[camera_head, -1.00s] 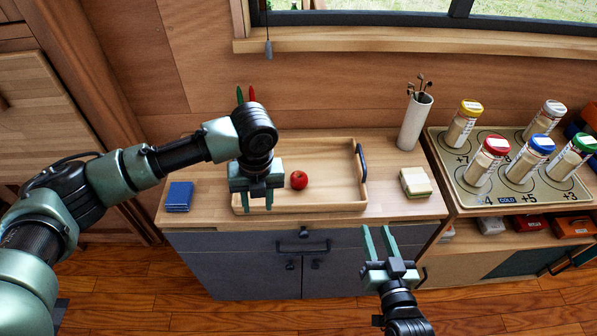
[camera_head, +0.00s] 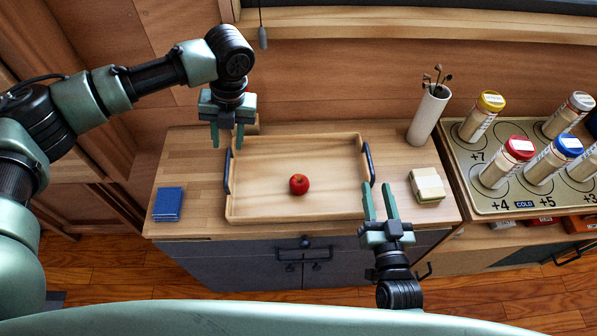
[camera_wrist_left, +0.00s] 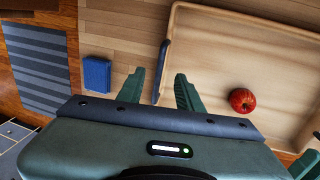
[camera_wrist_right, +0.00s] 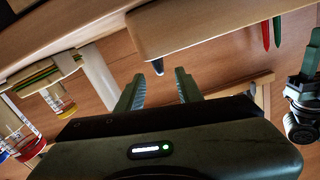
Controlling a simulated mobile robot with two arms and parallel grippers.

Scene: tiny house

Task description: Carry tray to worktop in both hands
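The wooden tray (camera_head: 270,208) lies on the wooden cabinet top, with a dark handle at its left end (camera_head: 228,171) and another at its right end (camera_head: 369,163). A red apple (camera_head: 299,184) sits inside it. My left gripper (camera_head: 228,140) is open above the tray's left end; in the left wrist view the left handle (camera_wrist_left: 162,72) shows between its fingers, not clasped. My right gripper (camera_head: 380,203) is open at the tray's front right, close to the right handle. In the right wrist view a dark handle end (camera_wrist_right: 158,68) shows between the open fingers.
A blue book (camera_head: 168,204) lies left of the tray. A pale stacked block (camera_head: 427,185) and a white vase (camera_head: 428,115) stand to its right. A board with several lidded jars (camera_head: 508,162) is further right. A window sill (camera_head: 400,27) runs behind.

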